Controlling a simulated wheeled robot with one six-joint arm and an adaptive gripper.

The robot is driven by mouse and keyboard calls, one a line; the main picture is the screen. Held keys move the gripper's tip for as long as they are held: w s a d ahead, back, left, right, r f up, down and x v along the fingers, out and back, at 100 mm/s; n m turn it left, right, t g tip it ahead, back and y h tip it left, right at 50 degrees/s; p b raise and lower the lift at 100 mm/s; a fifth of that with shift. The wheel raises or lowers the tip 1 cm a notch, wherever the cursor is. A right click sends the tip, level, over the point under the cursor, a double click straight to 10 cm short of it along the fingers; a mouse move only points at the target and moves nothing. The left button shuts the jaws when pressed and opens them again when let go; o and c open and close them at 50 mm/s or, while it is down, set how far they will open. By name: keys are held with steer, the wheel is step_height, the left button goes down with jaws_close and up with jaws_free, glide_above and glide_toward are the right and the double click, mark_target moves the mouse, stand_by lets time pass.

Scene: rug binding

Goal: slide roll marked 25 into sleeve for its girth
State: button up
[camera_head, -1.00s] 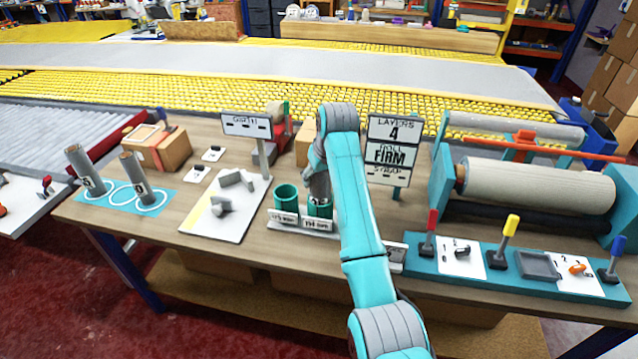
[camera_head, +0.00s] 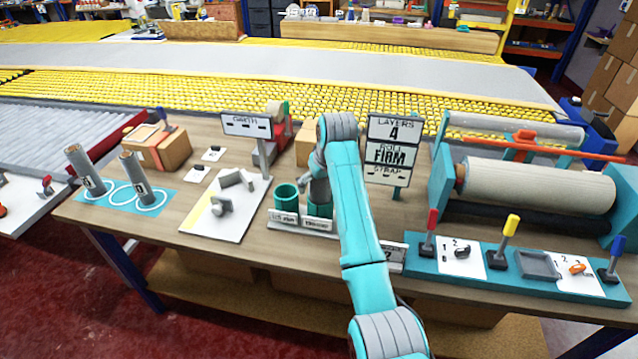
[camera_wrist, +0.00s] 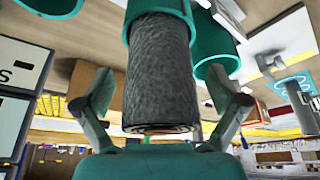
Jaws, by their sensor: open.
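A dark grey textured roll (camera_wrist: 160,85) stands inside a green sleeve (camera_wrist: 160,15) in the wrist view, with much of its length showing outside the sleeve and its layered end facing me. No number shows on it. My gripper (camera_wrist: 163,112) is open, one finger on each side of the roll's outer end, with gaps visible. In the head view my gripper (camera_head: 318,188) is over the right-hand green sleeve (camera_head: 320,209), and my arm partly hides the area. A green sleeve (camera_head: 287,194) stands to its left, its opening clear. The sleeves' front labels are too small to read surely.
Two grey rolls (camera_head: 85,171) (camera_head: 133,178) stand tilted on a blue mat (camera_head: 113,206) at left. A white board (camera_head: 213,229) with grey blocks lies between mat and sleeves. Signs (camera_head: 390,155) stand behind my arm. A lever panel (camera_head: 490,268) and winding machine (camera_head: 535,185) are at right.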

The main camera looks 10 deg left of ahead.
steer(key=v, duration=1.1)
steer(key=shift+s+r, duration=0.15)
steer(key=shift+r, duration=0.2)
steer(key=shift+d, duration=0.15)
